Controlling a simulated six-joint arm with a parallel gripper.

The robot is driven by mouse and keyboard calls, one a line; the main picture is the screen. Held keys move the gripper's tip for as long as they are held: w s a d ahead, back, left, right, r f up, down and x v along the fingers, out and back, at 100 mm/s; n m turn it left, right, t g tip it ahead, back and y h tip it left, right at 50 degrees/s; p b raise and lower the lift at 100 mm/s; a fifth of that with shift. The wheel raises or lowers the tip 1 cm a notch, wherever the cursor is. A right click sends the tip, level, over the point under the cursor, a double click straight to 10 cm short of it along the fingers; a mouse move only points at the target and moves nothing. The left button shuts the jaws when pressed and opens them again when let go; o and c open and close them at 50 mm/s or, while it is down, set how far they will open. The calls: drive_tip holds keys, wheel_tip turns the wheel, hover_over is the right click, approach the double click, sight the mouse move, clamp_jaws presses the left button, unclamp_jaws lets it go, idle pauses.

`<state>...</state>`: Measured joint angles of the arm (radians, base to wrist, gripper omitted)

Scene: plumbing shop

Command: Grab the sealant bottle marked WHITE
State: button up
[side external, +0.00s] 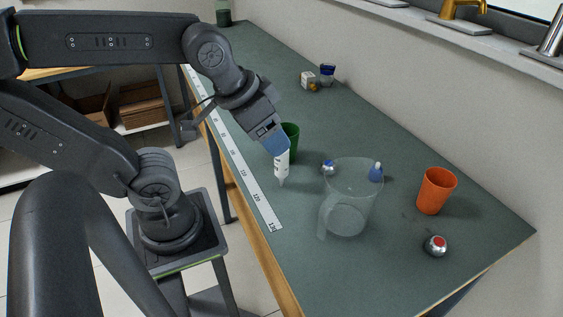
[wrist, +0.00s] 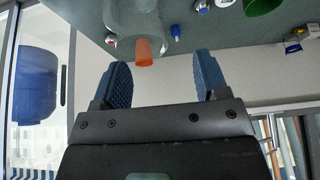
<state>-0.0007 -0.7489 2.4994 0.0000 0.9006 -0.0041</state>
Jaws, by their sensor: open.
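A slim white bottle (side external: 282,164) with small dark lettering shows in the side view, with a narrow tip at its lower end. The lettering is too small to read. My gripper (side external: 275,146) has blue fingers and overlaps the bottle's upper end in that view. I cannot tell whether they touch. In the wrist view, my gripper (wrist: 164,80) has its two fingers wide apart, with only the pale wall and part of an orange cup between them.
A green cup (side external: 291,140) stands close behind the bottle. A white ruler (side external: 240,168) runs along the table's left edge.

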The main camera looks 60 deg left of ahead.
drive_tip(key=w+a+n+g, duration=0.3)
drive_tip(key=w+a+n, duration=0.1)
drive_tip(key=n, duration=0.4)
drive_tip(key=n+g, duration=0.3)
drive_tip(key=n, duration=0.8)
hover_over(282, 158)
drive_tip(key=a, duration=0.2)
wheel_tip(282, 158, down, 3)
drive_tip(key=shift+w+d+f, duration=0.1)
drive_tip(key=shift+w+f, duration=0.1)
drive_tip(key=shift+f, duration=0.1)
wheel_tip(282, 158, down, 13)
drive_tip(key=shift+w+d+f, duration=0.1)
drive_tip(key=shift+w, duration=0.05)
drive_tip(key=c, duration=1)
